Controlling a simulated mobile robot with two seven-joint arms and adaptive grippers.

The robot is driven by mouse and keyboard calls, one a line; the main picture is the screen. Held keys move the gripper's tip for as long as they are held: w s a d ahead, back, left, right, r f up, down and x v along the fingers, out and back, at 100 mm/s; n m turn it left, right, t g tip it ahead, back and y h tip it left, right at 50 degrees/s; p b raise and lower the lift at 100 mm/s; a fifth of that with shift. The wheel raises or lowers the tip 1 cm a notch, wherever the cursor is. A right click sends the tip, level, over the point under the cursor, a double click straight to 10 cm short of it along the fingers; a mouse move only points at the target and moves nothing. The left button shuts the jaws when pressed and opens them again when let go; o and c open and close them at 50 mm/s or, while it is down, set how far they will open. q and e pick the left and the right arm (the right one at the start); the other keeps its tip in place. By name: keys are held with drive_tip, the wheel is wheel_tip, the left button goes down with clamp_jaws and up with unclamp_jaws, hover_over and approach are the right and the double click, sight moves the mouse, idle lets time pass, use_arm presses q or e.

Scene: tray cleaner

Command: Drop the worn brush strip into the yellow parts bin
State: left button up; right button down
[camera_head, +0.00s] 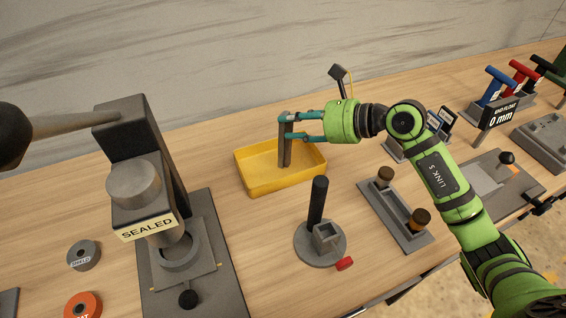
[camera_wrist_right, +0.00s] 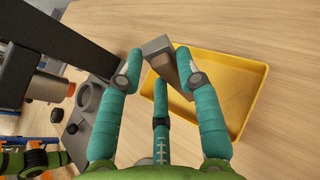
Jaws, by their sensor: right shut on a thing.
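The yellow parts bin (camera_head: 258,186) stands on the wooden table in the head view, and it also shows in the wrist view (camera_wrist_right: 238,62). My right gripper (camera_head: 287,126) is over the bin, its teal fingers shut on a grey-brown strip (camera_head: 286,155), which looks like the worn brush strip. The strip hangs upright with its lower end over the bin's interior; I cannot tell whether it touches the bin floor. In the wrist view the strip (camera_wrist_right: 165,58) sits between the fingertips (camera_wrist_right: 164,68). My left gripper is not in view.
A dark press labelled SEALED (camera_head: 140,190) stands left of the bin. A round base with a black post (camera_head: 318,205) is in front of it. A grey holder with two brown knobs (camera_head: 400,215) lies to the right. Tools with coloured handles (camera_head: 500,85) stand at far right.

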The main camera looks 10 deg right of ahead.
drive_tip(key=c, duration=0.8)
unclamp_jaws()
drive_tip(key=shift+v, duration=6.05)
drive_tip(key=shift+f, duration=0.1)
